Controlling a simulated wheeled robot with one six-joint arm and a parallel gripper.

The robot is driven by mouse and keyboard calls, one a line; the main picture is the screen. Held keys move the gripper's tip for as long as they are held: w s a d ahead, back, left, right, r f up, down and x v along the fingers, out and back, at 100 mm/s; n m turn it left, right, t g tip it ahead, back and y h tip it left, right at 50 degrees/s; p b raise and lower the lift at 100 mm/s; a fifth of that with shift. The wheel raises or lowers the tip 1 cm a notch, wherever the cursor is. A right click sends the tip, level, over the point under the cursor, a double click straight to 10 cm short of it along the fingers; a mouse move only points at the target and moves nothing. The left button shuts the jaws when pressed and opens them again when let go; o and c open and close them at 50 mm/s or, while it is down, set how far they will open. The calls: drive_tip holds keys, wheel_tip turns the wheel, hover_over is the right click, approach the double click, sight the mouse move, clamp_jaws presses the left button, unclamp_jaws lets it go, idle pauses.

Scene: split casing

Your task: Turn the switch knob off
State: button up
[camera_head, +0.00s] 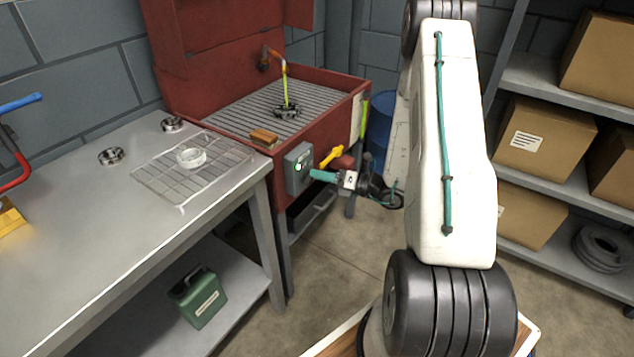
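A grey switch box (298,169) is mounted on the front right of the red wash cabinet, with a small lit green spot on its face. The switch knob itself is too small to make out or is hidden by my gripper. My gripper (322,175) has teal fingers and points left at the box's right side, very close to it. I cannot tell whether it touches the box or knob. The fingers overlap in this view, so their opening does not show.
The red cabinet (338,84) has a grated basin. A yellow-handled item (331,156) is just above my gripper. A metal bench (75,230) at left holds a wire rack (165,186). A blue barrel (378,127) stands behind my arm; shelves with boxes (543,137) are at right.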

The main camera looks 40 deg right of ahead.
sight(312, 179)
drive_tip(key=s+d+f+m+t+h, duration=0.1)
drive_tip(key=d+f+m+t+h, duration=0.1)
drive_tip(key=d+f+m+h, duration=0.45)
drive_tip(key=w+a, duration=0.1)
drive_tip(key=w, duration=0.1)
drive_tip(key=w+a+y, duration=0.1)
drive_tip(key=w, duration=0.1)
drive_tip(key=w+a+f+y, duration=0.1)
drive_tip(key=w, duration=0.1)
drive_tip(key=shift+w+a+n, duration=0.35)
drive_tip(key=shift+a, duration=0.05)
clamp_jaws()
